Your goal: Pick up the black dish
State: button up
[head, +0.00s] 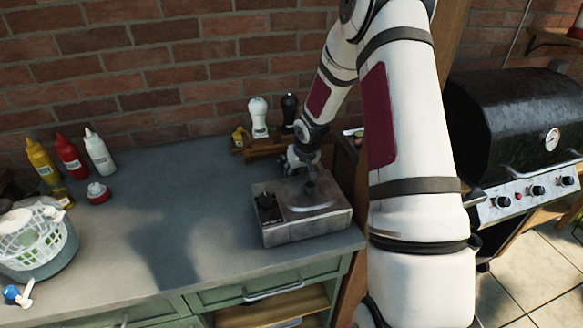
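I cannot make out a black dish with certainty. A small dark item (267,203) is on the left part of the top of a grey metal box (300,231) on the counter. A round, shallow grey shape (315,203) shows on the right part of the box top. My arm hides the area to the right of the box.
A wooden rack (262,147) with a white mill (258,115) and a black mill (289,108) stands behind the box. Sauce bottles (72,158) and a white basket (33,240) are at the left. The middle counter (130,240) is clear. A black grill (505,125) is right.

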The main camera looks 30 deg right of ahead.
grip_shut()
jog(key=shift+r, duration=0.2)
